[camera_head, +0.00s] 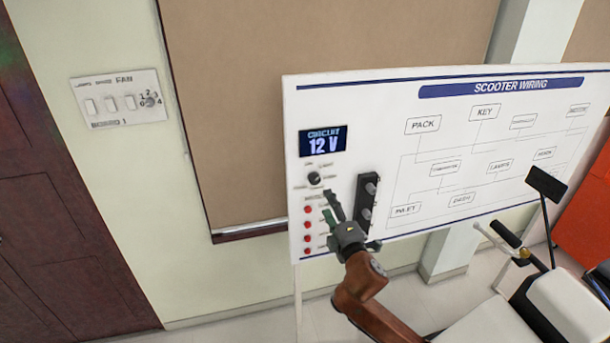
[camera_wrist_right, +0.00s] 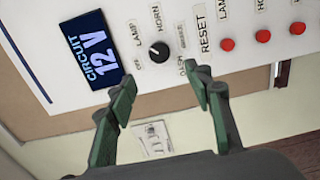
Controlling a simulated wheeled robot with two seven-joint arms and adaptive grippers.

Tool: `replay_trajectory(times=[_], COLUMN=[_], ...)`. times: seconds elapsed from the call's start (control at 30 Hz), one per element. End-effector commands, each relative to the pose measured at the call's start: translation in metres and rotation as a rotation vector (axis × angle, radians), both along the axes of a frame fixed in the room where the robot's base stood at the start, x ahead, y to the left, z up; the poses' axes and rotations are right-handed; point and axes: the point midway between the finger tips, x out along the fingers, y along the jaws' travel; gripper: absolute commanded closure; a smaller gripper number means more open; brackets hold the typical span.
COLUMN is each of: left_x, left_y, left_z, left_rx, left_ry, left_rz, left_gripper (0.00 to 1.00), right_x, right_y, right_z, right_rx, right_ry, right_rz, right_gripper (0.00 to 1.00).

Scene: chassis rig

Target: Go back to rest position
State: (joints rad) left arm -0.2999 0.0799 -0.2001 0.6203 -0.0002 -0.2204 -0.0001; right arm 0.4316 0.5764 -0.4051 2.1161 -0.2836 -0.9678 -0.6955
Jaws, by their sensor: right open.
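My right gripper (camera_head: 338,212) is open in front of the scooter wiring board (camera_head: 470,235), over its left part. In the right wrist view its two green fingers (camera_wrist_right: 160,98) are spread, with nothing between them. The black rotary knob (camera_head: 314,178) on the board is just above the fingertips in the head view; it also shows in the right wrist view (camera_wrist_right: 159,50). I cannot tell whether a fingertip touches the board. My left gripper is not in view.
The display (camera_head: 323,142) reads 12 V. Red buttons (camera_head: 308,224) and a black strip (camera_head: 367,205) flank my gripper. A scooter (camera_head: 545,285) stands at the lower right. A switch panel (camera_head: 119,100) is on the wall beside a dark door (camera_head: 60,220). Floor shows below the board.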

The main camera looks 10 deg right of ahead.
Motion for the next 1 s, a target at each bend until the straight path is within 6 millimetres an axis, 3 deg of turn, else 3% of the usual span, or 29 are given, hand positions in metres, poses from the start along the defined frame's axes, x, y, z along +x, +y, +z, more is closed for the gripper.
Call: replay_trajectory(times=[0.07, 0.17, 0.27, 0.37, 0.5, 0.57, 0.7, 0.8, 1.0], left_x=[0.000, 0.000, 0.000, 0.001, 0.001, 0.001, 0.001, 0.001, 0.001], left_y=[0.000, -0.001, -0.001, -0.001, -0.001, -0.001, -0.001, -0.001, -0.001], left_z=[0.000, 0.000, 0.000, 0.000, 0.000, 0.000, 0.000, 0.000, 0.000], left_rx=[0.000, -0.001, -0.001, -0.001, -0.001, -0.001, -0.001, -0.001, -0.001], left_ry=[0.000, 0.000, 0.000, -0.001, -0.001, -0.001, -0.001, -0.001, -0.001], left_rz=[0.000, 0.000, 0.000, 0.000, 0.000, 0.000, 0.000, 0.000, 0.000], left_gripper=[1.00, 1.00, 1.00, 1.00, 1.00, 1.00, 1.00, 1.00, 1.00], right_x=[-0.001, -0.008, -0.027, -0.057, -0.115, -0.143, -0.218, -0.267, -0.341], right_y=[-0.001, -0.008, -0.023, -0.043, -0.067, -0.076, -0.093, -0.101, -0.108], right_z=[-0.005, -0.030, -0.078, -0.141, -0.223, -0.255, -0.321, -0.353, -0.390], right_rx=[0.011, 0.067, 0.185, 0.341, 0.561, 0.651, 0.852, 0.963, 1.110], right_ry=[0.009, 0.059, 0.158, 0.287, 0.460, 0.529, 0.677, 0.755, 0.853], right_rz=[-0.003, -0.020, -0.065, -0.138, -0.270, -0.335, -0.506, -0.621, -0.799], right_gripper=[0.53, 0.53, 0.53, 0.53, 0.53, 0.53, 0.53, 0.53, 0.53])
